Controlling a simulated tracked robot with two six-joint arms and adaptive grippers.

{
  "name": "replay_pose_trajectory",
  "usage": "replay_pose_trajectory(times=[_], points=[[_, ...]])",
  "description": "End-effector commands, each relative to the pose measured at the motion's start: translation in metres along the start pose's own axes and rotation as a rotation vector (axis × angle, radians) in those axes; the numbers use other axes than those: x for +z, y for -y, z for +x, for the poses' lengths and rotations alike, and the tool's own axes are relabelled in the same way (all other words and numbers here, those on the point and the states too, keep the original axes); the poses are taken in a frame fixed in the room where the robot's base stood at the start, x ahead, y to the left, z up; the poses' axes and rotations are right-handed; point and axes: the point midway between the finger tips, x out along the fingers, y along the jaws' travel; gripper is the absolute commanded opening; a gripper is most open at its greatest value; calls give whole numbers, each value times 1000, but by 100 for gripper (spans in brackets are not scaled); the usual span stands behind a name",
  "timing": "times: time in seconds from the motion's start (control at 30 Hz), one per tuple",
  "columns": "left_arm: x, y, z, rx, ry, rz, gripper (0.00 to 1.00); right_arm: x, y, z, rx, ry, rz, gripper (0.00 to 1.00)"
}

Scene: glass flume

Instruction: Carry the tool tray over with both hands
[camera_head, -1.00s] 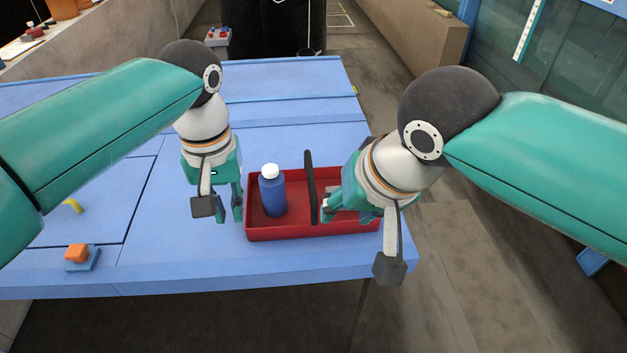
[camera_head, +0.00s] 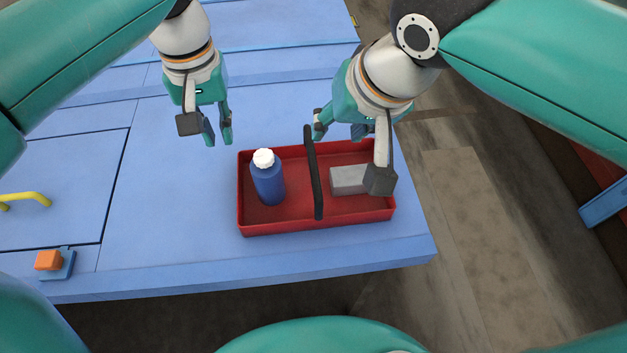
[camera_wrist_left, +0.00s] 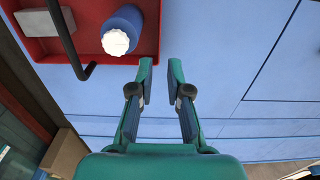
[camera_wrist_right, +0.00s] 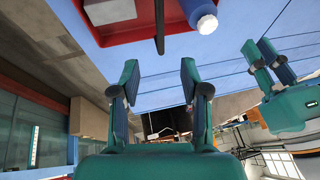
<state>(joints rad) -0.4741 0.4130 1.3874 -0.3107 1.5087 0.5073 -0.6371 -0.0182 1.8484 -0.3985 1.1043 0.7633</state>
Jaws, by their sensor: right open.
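The red tool tray (camera_head: 290,228) sits on the blue table near its front right corner. Its dark handle (camera_head: 314,175) spans the middle. A blue bottle with a white cap (camera_head: 268,182) stands in the left compartment, and a grey block (camera_head: 348,180) lies in the right one. My left gripper (camera_head: 217,135) is open and empty, off the tray's far left corner; its fingers (camera_wrist_left: 160,85) show apart in the left wrist view. My right gripper (camera_head: 340,131) is open and empty by the tray's far edge, right of the handle's top. Its arm hides part of the right compartment.
An orange block on a blue base (camera_head: 52,262) and a yellow handle (camera_head: 28,198) are at the left of the blue table (camera_head: 160,200). The tabletop left of the tray is clear. Floor (camera_head: 470,220) lies beyond the right edge.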

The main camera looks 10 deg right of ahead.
Motion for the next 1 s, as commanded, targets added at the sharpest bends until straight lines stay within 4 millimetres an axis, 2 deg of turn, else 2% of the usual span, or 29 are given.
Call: replay_pose_trajectory(times=[0.27, 0.8, 1.0], points=[[0, 0, 24, -2, 4, 0, 17, 1, -1, 24, 4, 4, 0, 45], [1, 0, 128, -2, 6, 1, 17, 1, -1, 127, 3, 5, -1, 45], [0, 0, 156, -1, 4, -1, 17, 0, 0, 155, 1, 3, 0, 45]])
